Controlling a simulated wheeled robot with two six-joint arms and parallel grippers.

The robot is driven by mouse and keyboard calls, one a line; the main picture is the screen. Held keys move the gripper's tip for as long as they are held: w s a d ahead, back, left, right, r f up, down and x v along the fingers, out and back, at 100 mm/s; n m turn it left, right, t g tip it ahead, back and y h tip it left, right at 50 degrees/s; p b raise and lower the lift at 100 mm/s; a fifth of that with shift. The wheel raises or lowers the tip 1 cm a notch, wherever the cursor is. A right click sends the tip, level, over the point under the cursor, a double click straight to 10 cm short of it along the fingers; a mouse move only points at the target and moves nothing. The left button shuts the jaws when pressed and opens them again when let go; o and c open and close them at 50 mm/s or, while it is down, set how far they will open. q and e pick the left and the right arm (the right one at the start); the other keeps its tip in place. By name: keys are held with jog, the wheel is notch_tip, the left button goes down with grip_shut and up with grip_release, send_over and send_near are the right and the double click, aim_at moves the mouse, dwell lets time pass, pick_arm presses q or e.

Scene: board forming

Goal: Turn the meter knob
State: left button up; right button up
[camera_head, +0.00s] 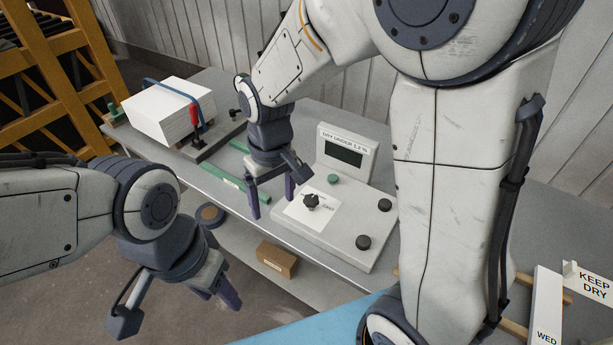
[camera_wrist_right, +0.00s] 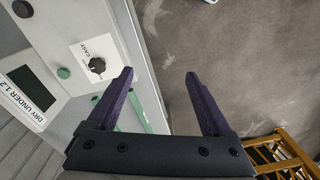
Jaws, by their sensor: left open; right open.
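The meter (camera_head: 345,235) is a pale grey box on the bench, with a raised dark screen labelled "DRY UNDER". Its black knob (camera_head: 311,201) sits on a white label plate. The knob also shows in the right wrist view (camera_wrist_right: 97,65), left of the fingers. My right gripper (camera_head: 272,203) is open and empty, pointing down just left of the knob and apart from it. Its two purple fingers (camera_wrist_right: 159,74) have nothing between them. My left gripper (camera_head: 218,295) is open and empty, low at the left in front of the bench.
The meter also has a green button (camera_head: 333,179) and black round caps (camera_head: 363,242). A white stack (camera_head: 172,112) with a red-handled clamp (camera_head: 195,118) stands at the back left. A green strip (camera_head: 225,175) lies on the bench. A brown box (camera_head: 277,260) is on the lower shelf.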

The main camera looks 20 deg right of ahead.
jog(key=w+d+f+m+p, duration=0.1)
jog(key=w+d+f, duration=0.1)
jog(key=w+d, duration=0.15)
jog(key=w+d+f+m, duration=0.1)
jog(key=w+d+f, duration=0.15)
jog(key=w, duration=0.25)
jog(key=m, duration=0.1)
send_over(311, 198)
notch_tip(311, 198, down, 2)
notch_tip(311, 198, down, 9)
jog(key=p, duration=0.3)
jog(key=shift+s+f, duration=0.1)
jog(key=shift+f, duration=0.05)
jog(key=shift+f+p, duration=0.35)
jog(key=shift+f, duration=0.5)
grip_shut()
